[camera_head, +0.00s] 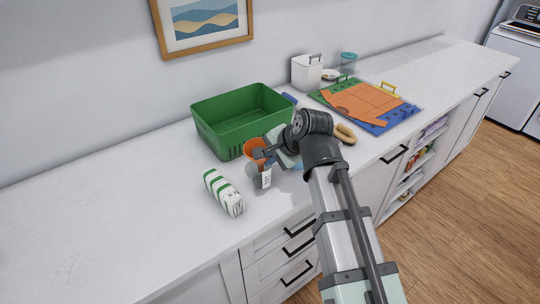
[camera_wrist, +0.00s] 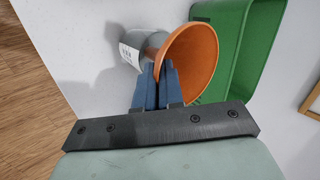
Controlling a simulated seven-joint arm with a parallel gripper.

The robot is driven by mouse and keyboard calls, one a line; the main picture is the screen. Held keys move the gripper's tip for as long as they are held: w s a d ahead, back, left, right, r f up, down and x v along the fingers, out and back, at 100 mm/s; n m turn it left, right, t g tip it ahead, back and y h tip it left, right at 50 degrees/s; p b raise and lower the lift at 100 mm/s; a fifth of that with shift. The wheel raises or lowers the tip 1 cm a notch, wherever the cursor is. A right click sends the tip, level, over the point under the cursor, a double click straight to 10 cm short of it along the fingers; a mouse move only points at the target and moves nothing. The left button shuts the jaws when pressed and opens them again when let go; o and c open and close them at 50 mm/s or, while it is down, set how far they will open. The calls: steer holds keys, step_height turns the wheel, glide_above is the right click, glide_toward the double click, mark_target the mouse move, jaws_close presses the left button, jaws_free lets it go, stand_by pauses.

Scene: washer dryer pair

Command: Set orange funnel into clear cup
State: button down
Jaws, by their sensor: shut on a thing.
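The orange funnel (camera_head: 255,146) is in front of the green bin, its wide mouth up. It also shows in the wrist view (camera_wrist: 196,52), mouth facing right. The clear, greyish cup (camera_head: 253,171) with a white label stands on the counter directly below the funnel; in the wrist view the cup (camera_wrist: 146,22) is at top centre. The funnel's narrow part shows brownish at the cup's mouth; how deep it sits is unclear. My gripper (camera_wrist: 158,78) is shut on the funnel's near side, and in the head view it reaches in from the right (camera_head: 264,154).
A green bin (camera_head: 216,133) stands close behind the funnel. A white-and-green striped carton (camera_head: 223,193) lies to the left of the cup. A tan ring-like object (camera_head: 345,134) and a colourful board (camera_head: 385,119) lie to the right. The left counter is clear.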

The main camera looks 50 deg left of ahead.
steer(key=shift+f, duration=0.75)
steer(key=c, duration=1.2)
jaws_free()
steer(key=shift+d, duration=0.1)
steer(key=shift+f, duration=0.1)
steer(key=shift+d, duration=0.1)
steer(key=v, duration=1.4)
steer(key=shift+a, duration=0.3)
steer(key=shift+r, duration=0.2)
steer(key=shift+f, duration=0.1)
